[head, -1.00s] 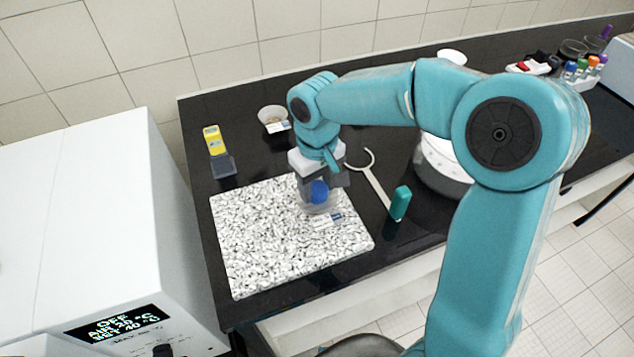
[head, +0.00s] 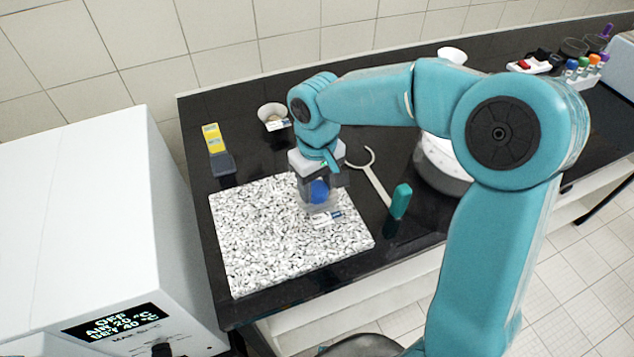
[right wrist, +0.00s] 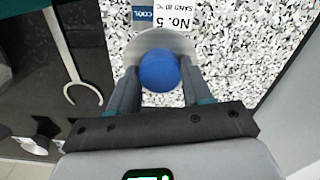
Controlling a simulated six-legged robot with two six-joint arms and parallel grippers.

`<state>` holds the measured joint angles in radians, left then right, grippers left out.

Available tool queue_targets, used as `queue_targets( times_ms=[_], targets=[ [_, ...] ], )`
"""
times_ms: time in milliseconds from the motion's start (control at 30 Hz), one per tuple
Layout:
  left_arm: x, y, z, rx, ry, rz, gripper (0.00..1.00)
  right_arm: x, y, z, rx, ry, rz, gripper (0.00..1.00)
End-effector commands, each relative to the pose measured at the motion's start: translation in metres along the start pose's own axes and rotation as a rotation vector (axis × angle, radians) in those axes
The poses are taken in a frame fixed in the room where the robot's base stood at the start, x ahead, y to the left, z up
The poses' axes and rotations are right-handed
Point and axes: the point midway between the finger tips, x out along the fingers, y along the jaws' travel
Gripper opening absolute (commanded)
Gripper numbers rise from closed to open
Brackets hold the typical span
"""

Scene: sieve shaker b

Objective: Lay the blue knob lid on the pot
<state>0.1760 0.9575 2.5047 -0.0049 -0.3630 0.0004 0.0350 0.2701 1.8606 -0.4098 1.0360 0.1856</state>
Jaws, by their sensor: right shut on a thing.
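The lid's blue knob (head: 319,191) is between the fingers of my right gripper (head: 320,183), over the speckled slab. In the right wrist view the blue knob (right wrist: 158,70) sits between both fingers of my right gripper (right wrist: 158,82), which is shut on it. A pale, see-through round rim (right wrist: 160,42) shows around the knob. In the head view a clear greyish round shape shows just below the knob; I cannot tell lid from pot there, nor whether they touch. A "No. 5 sand 20 °C" label (right wrist: 165,14) lies beside it. My left gripper is out of view.
The speckled slab (head: 260,250) lies on the black bench, mostly clear. A white oven-like unit (head: 80,230) is at left.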

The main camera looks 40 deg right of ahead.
Motion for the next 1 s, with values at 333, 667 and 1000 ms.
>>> queue_targets(
  times_ms=[333,667,1000],
  targets=[
    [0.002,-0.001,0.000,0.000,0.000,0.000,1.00,0.003,0.000,0.000,0.000,0.000,0.000,0.20],
    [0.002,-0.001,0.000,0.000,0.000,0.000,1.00,0.003,0.000,0.000,0.000,0.000,0.000,0.79],
    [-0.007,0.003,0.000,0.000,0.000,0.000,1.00,-0.009,0.000,0.000,0.000,0.000,0.000,0.79]
  ],
)
